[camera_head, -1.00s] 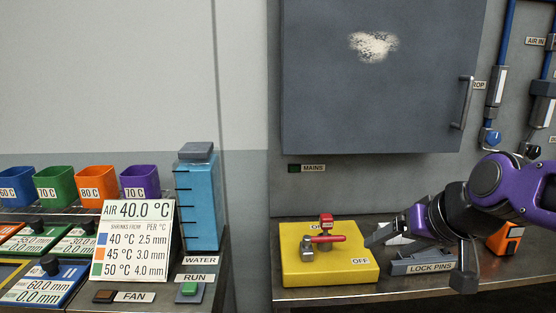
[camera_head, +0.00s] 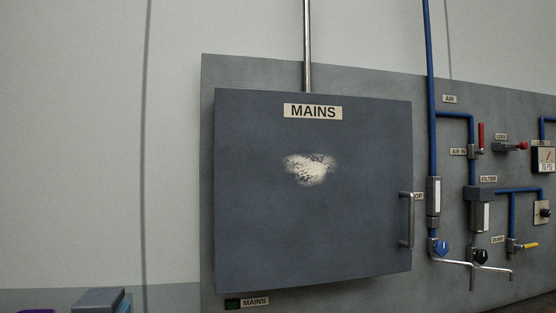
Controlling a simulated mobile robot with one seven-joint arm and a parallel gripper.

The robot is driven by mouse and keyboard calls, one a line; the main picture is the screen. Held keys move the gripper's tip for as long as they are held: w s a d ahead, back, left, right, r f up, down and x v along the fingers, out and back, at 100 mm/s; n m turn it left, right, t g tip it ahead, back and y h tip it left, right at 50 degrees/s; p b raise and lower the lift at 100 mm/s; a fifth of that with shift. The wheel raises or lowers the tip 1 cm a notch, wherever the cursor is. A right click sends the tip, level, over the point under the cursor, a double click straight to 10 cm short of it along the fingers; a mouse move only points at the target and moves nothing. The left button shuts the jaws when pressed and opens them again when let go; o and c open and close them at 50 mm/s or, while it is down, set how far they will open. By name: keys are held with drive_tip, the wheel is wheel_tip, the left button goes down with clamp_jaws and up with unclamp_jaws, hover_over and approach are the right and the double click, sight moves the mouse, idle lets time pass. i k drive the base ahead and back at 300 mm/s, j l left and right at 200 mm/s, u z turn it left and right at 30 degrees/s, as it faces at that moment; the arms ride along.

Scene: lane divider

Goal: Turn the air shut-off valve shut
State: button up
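The air valve (camera_head: 475,151) sits on the blue pipe at the right, beside a label reading AIR IN. Its red lever (camera_head: 480,136) stands upright, parallel to the vertical pipe run it is on. The blue pipe (camera_head: 471,127) comes down into it from above, and the filter (camera_head: 480,210) is below it. My gripper is out of the view, so its state is hidden.
A large grey MAINS cabinet (camera_head: 310,225) is closed, with a bar handle (camera_head: 407,220) on its right side. Right of the valve are a red-ended lock fitting (camera_head: 510,147) and a gauge (camera_head: 543,158). A yellow dump lever (camera_head: 529,246) is lower right.

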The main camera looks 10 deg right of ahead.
sight(481, 151)
drive_tip(key=z, duration=1.6)
drive_tip(key=l+u, duration=0.1)
drive_tip(key=u, duration=0.3)
drive_tip(key=i+l+u, duration=0.1)
drive_tip(key=u, duration=0.25)
drive_tip(key=i+l+u, duration=0.1)
drive_tip(key=l+u, duration=0.15)
drive_tip(key=l, duration=0.15)
drive_tip(key=l+u, duration=0.25)
drive_tip(key=l, duration=0.15)
drive_tip(key=i+l+u, duration=0.1)
drive_tip(key=l+u, duration=0.15)
drive_tip(key=l, duration=0.6)
drive_tip(key=l+u, duration=0.15)
drive_tip(key=l, duration=1.45)
drive_tip(key=k, duration=0.1)
